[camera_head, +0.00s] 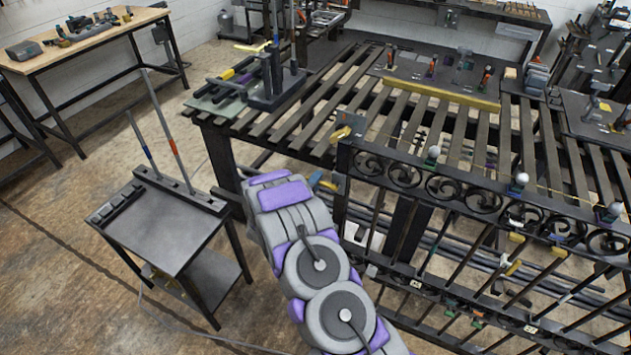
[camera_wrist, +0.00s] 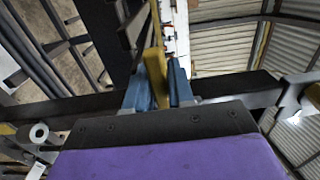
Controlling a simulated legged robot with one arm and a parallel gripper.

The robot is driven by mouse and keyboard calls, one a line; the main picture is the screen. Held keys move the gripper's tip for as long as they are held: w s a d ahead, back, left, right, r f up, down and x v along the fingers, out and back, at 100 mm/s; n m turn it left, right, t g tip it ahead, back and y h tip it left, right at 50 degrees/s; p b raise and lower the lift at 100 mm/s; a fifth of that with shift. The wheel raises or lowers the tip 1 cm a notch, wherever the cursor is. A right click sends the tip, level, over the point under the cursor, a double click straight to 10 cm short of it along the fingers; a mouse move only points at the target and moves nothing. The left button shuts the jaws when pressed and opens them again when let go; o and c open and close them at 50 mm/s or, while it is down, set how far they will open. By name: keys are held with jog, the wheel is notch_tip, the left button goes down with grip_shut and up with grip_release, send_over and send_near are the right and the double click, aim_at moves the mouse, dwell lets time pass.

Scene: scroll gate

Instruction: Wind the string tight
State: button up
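The black scroll gate (camera_head: 405,176) stands along the front of the slatted bench, with a row of scrolls under its top rail. A thin yellow string (camera_head: 480,175) runs along the top, near several white balls (camera_head: 433,152). My gripper (camera_head: 318,180) is low beside the gate's left end, mostly hidden by my purple and grey arm. In the wrist view its blue fingers (camera_wrist: 160,88) are shut on a narrow yellow piece (camera_wrist: 155,62). I cannot tell whether the string is attached to this piece, or how taut it is.
A yellow bar (camera_head: 440,95) and several tools lie on the slatted bench (camera_head: 335,92). A small dark table (camera_head: 165,235) with two upright rods stands left of my arm. A wooden workbench (camera_head: 85,42) is at the back left. Floor between these is clear.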

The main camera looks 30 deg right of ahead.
jog(key=c, duration=0.3)
jog(key=shift+a, duration=0.1)
grip_shut()
jog(key=shift+f, duration=0.1)
jog(key=shift+f+n, duration=0.15)
jog(key=shift+n, duration=0.15)
jog(key=shift+s+d+f+n+p, duration=0.15)
jog(key=shift+s+f+n+p, duration=0.2)
jog(key=shift+f+n, duration=0.8)
jog(key=shift+s+d+f+n+p, duration=0.2)
jog(key=shift+f+n+p, duration=0.3)
jog(key=shift+n, duration=1.2)
jog(key=shift+s+d+f+n+p, duration=0.1)
jog(key=shift+s+f+n+p, duration=0.25)
jog(key=shift+f+n, duration=0.8)
jog(key=shift+r+n, duration=0.25)
jog(key=shift+n, duration=0.05)
jog(key=o, duration=0.6)
grip_release()
jog(key=shift+w+a, duration=0.1)
jog(key=shift+a, duration=0.05)
jog(key=shift+c, duration=0.2)
jog(key=shift+o, duration=0.8)
jog(key=shift+a+r, duration=0.1)
jog(key=shift+r, duration=0.1)
